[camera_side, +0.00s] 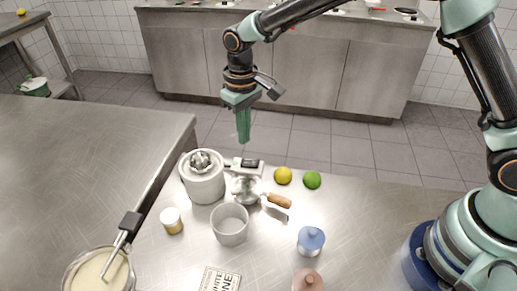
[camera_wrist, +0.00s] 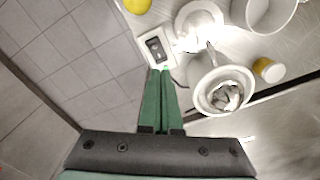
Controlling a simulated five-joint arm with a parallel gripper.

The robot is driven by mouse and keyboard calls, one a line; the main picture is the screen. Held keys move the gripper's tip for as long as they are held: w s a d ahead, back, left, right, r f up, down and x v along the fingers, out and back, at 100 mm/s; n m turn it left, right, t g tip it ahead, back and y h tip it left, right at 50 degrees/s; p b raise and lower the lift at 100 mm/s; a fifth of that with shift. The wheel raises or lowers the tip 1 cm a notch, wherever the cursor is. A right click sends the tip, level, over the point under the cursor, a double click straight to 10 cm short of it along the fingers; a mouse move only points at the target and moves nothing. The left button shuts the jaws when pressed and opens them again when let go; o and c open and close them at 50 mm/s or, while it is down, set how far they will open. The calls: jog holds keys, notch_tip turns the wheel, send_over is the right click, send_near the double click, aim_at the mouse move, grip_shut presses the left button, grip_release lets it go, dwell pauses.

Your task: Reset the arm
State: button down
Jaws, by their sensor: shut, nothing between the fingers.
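My gripper (camera_side: 243,138) is shut and empty. Its green fingers point down in the side view, in the air above the far edge of the steel counter (camera_side: 360,215). My arm reaches in from the right, bent over the counter.
A pan (camera_side: 75,270) is at front left. The right-middle counter is clear.

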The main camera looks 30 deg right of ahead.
jog(key=shift+r, duration=0.25)
jog(key=s+d+r+m+t, duration=0.1)
jog(key=s+d+r+t, duration=0.1)
jog(key=s+d+r, duration=0.4)
jog(key=s+d+r+m+t, duration=0.15)
jog(key=s+d+r, duration=0.25)
jog(key=d+r, duration=0.45)
jog(key=s+d+t, duration=0.2)
jog(key=s+d, duration=0.2)
jog(key=s, duration=0.2)
jog(key=shift+s, duration=0.2)
